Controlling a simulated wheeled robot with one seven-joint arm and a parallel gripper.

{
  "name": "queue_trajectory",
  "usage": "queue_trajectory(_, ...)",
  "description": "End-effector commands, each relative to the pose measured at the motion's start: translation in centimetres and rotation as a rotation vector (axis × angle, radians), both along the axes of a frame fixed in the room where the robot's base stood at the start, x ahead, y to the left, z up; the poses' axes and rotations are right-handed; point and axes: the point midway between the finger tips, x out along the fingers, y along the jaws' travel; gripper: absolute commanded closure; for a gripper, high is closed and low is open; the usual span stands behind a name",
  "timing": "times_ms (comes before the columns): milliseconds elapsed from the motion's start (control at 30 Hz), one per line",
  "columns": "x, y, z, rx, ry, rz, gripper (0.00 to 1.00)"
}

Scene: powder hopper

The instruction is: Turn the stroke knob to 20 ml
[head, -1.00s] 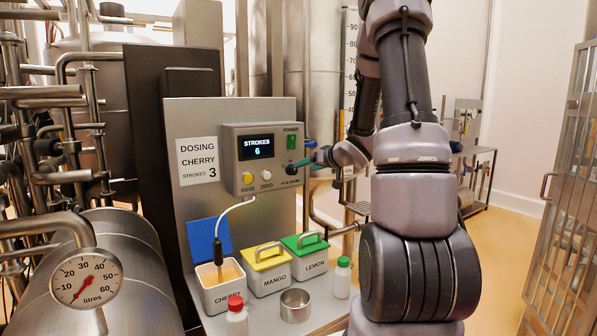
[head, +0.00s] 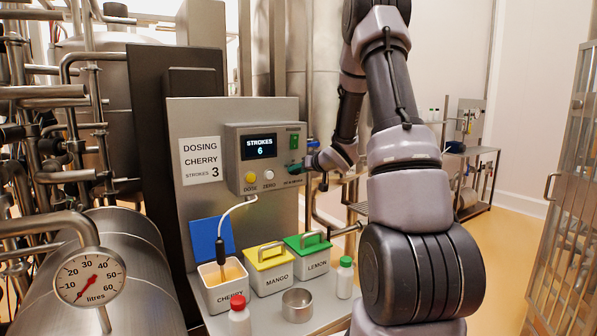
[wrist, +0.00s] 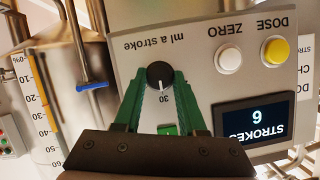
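The stroke knob (wrist: 160,75) is a round black dial with a white pointer mark, on the front of the grey control box (head: 267,160). In the wrist view, which shows the panel upside down, the mark points at the printed 30. The words "ml a stroke" are on the panel by the knob. My gripper (wrist: 160,76) has its green fingers on either side of the knob. The knob nearly fills the gap; I cannot tell whether the fingers touch it. In the head view my gripper (head: 308,163) is at the box's right side and the knob is small.
The display (head: 259,146) reads STROKES 6. A yellow DOSE button (head: 250,177) and white ZERO button (head: 268,174) sit beside the knob. A sign (head: 201,160) reads DOSING CHERRY, STROKES 3. Cherry, mango (head: 271,279) and lemon (head: 318,265) tubs, a steel cup (head: 297,305) and bottles stand below.

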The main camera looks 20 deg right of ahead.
Motion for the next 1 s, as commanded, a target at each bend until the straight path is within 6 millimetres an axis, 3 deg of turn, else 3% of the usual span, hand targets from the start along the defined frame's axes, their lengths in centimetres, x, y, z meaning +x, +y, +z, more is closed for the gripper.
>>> queue_trajectory(467,-0.07,0.11,-0.04,-0.091,-0.015,0.000,1.00)
queue_trajectory(1000,-0.13,0.51,-0.18,-0.551,-0.104,0.000,1.00)
